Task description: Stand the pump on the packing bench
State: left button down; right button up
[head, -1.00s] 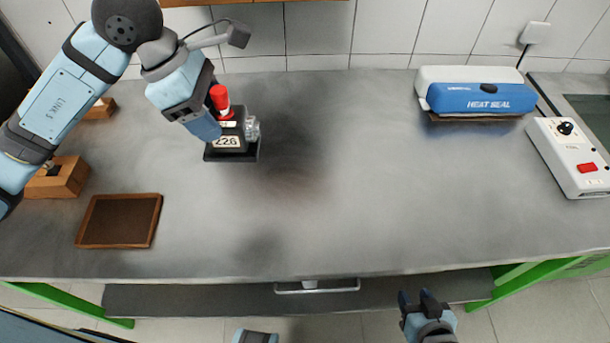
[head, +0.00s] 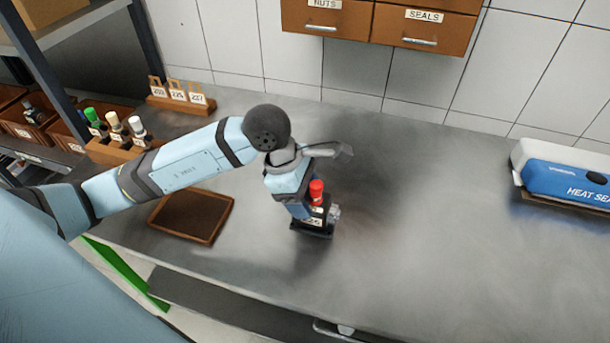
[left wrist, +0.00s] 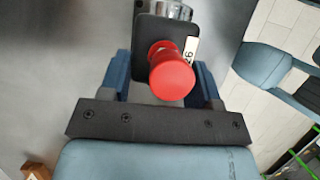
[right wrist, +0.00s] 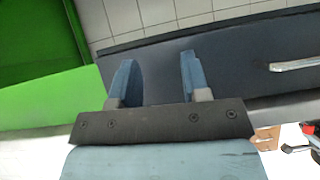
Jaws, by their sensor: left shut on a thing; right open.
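The pump (head: 323,213) has a dark body, a red cap, a clear and metal fitting on its right side, a label reading 226 and a black base plate. It is upright over the left half of the grey steel packing bench (head: 430,235). I cannot tell whether its base touches the bench. My left gripper (head: 299,207) is shut on the pump's body from the left. In the left wrist view its red cap (left wrist: 172,75) shows between the fingers (left wrist: 162,84). My right gripper (right wrist: 158,78) is open and empty, low near the bench's front.
A brown tray (head: 191,214) lies left of the pump. Behind it are a wooden rack with bottles (head: 118,148) and a tag block (head: 182,105). A heat sealer (head: 562,180) stands at the right. Bench between pump and sealer is clear.

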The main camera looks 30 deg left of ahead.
pick_arm(q)
jog(key=shift+f, duration=2.45)
jog(key=shift+f, duration=0.2)
jog(key=shift+c, duration=1.6)
grip_release()
jog(key=shift+r, duration=0.1)
jog(key=v, duration=1.2)
jog(key=shift+s, duration=0.1)
